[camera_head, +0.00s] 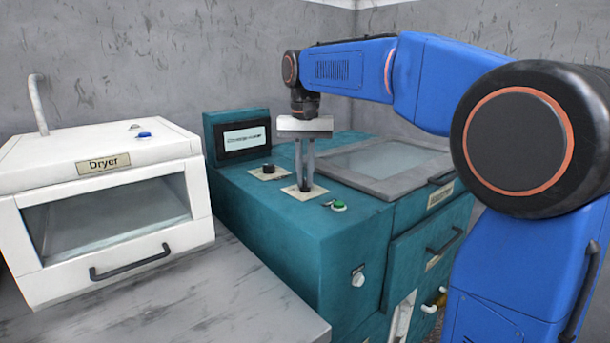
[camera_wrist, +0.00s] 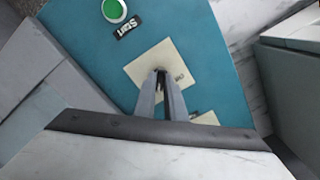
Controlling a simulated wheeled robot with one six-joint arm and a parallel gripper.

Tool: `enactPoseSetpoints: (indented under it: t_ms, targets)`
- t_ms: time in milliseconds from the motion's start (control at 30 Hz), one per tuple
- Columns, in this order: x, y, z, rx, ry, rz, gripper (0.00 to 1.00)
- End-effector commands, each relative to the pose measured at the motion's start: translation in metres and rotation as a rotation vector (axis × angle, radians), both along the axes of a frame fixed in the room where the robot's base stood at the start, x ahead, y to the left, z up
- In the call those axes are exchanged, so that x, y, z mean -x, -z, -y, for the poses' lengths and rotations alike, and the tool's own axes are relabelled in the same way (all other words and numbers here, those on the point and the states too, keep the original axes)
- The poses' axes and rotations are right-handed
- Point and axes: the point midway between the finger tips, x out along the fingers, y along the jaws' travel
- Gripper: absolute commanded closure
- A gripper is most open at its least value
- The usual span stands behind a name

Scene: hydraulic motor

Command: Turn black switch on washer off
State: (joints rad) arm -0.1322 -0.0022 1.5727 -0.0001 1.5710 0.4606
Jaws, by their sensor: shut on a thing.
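The washer (camera_head: 265,225) is a teal machine in the middle of the head view. My gripper (camera_head: 305,187) points straight down over its top, fingers close together at a black switch on a cream plate (camera_head: 292,191). The fingers are shut on this switch, which they mostly hide. In the wrist view my gripper (camera_wrist: 161,78) reaches the middle of the cream plate (camera_wrist: 140,68), and only a dark bit of the switch shows between the tips. A second black switch (camera_head: 268,169) on its own plate sits behind and to the left, clear of the fingers.
A green button (camera_head: 339,205) is close in front of the gripper; the wrist view shows it (camera_wrist: 114,10) beside a "Start" label (camera_wrist: 128,26). A display (camera_head: 242,139) stands behind. A glass lid (camera_head: 385,160) is to the right. A white dryer (camera_head: 105,210) stands left on a grey counter (camera_head: 235,300).

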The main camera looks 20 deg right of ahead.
Motion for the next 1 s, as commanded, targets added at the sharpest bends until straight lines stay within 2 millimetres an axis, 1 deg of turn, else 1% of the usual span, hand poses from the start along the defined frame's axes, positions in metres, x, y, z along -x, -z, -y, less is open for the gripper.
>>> enactPoseSetpoints:
  t_ms: [267, 1000]
  targets:
    - [0.0001, -0.0002, 0.0000, 0.000, -0.196, 0.000, 1.00]
    - [0.0000, -0.0003, 0.0000, 0.000, -0.899, 0.000, 1.00]
